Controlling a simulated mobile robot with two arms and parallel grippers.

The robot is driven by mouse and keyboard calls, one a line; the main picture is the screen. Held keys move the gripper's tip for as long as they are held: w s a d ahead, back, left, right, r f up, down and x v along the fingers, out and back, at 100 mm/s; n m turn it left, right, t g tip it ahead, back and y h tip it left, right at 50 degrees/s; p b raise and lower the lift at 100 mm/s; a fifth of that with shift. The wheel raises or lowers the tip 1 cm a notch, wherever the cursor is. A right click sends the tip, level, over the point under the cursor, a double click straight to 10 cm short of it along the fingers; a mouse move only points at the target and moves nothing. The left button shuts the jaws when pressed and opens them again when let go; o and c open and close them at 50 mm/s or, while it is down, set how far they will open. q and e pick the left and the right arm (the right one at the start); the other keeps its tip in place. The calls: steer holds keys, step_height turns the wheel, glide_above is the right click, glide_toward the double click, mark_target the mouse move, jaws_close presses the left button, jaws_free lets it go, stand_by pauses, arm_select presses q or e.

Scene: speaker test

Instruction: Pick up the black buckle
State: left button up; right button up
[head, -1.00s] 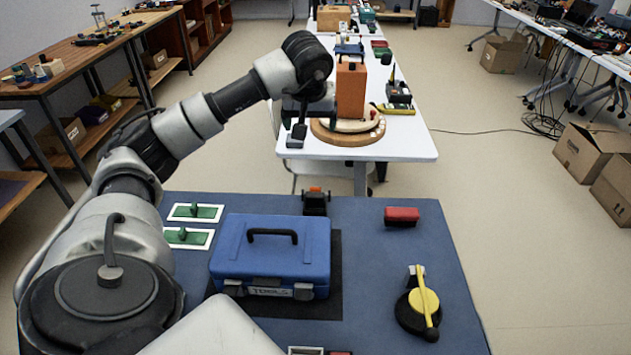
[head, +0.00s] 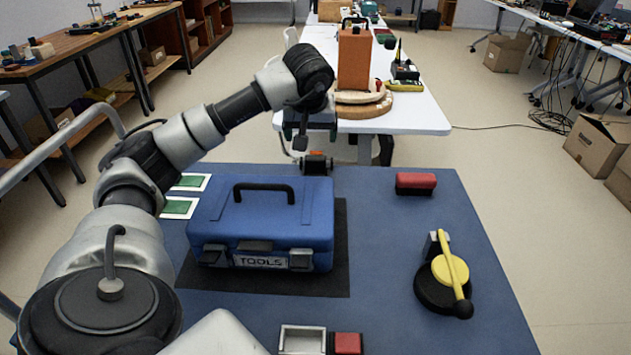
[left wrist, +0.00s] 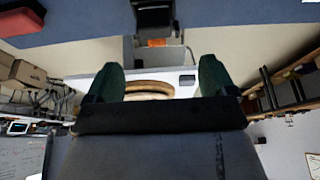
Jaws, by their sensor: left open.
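A small black buckle (head: 318,164) with an orange part sits at the far edge of the blue table, just behind the blue toolbox. It also shows at the top of the left wrist view (left wrist: 153,15), with its orange part below the black. My left gripper (head: 309,136) is above and slightly beyond the buckle in the head view. In the left wrist view its two dark green fingers (left wrist: 160,80) are wide apart with nothing between them. The buckle is outside the fingers. My right gripper is in neither view.
The blue toolbox (head: 265,215) stands on a black mat (head: 335,283). A red block (head: 416,184) and a yellow-and-black rotary handle (head: 448,272) are to the right. Beyond a gap stands a white table (head: 425,122) with an orange block (head: 353,60).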

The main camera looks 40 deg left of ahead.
mark_target(315, 158)
arm_select(q)
steer(key=x, duration=0.5)
steer(key=shift+w+f+b, duration=0.1)
steer(key=shift+f+b, duration=0.15)
steer(key=shift+b, duration=0.1)
steer(key=x, duration=0.3)
steer(key=b+x, duration=0.1)
steer(key=x, duration=0.1)
steer(key=shift+w+d, duration=0.15)
steer(key=shift+d, duration=0.2)
steer(key=shift+a+f, duration=0.1)
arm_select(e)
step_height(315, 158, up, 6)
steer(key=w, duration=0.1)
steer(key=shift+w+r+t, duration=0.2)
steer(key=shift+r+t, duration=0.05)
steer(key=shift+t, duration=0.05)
arm_select(q)
steer(key=shift+c, duration=0.4)
steer(key=c, duration=0.9)
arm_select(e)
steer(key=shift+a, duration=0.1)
